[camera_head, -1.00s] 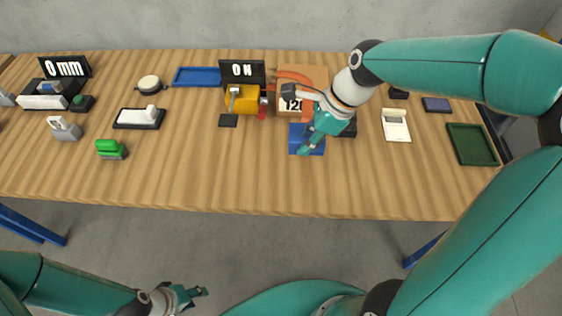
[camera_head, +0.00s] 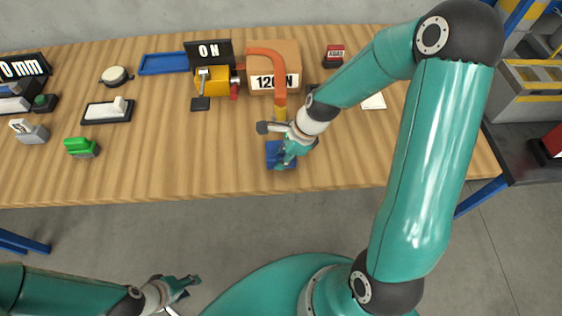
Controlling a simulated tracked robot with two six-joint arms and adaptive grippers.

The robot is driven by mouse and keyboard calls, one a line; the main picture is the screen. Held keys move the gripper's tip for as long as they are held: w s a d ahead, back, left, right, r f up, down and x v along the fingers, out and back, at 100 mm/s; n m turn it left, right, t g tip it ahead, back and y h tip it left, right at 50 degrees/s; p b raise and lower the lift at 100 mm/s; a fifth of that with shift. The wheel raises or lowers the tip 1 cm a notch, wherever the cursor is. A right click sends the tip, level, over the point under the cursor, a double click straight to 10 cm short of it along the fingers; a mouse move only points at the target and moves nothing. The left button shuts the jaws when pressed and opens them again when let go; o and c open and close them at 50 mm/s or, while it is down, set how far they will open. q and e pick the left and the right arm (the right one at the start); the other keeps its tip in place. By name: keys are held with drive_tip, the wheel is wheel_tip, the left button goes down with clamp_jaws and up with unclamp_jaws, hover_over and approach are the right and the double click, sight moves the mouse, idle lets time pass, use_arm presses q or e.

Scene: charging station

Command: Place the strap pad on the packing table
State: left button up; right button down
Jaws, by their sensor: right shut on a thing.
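The blue pad (camera_head: 273,153), which I take for the strap pad, is at the front middle of the wooden packing table (camera_head: 190,150). My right gripper (camera_head: 284,160) is shut on it, and its fingers and wrist cover the pad's right part. I cannot tell whether the pad touches the tabletop. An orange strap-like piece (camera_head: 268,54) with a yellow lower end arches down behind the gripper, before the cardboard box (camera_head: 288,55) marked 120 N. My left gripper (camera_head: 187,284) is low in front of the table, away from it and empty; its finger gap is too small to judge.
A yellow device (camera_head: 212,84) with an ON sign (camera_head: 208,52) stands left of the box. A blue tray (camera_head: 163,63), a green clamp-like piece (camera_head: 80,147) and small devices lie further left.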

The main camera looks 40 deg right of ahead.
drive_tip(key=shift+f, duration=1.05)
drive_tip(key=shift+f, duration=0.1)
drive_tip(key=c, duration=1.1)
unclamp_jaws()
drive_tip(key=shift+o, duration=0.2)
drive_tip(key=v, duration=1.2)
drive_tip(key=shift+p, duration=0.3)
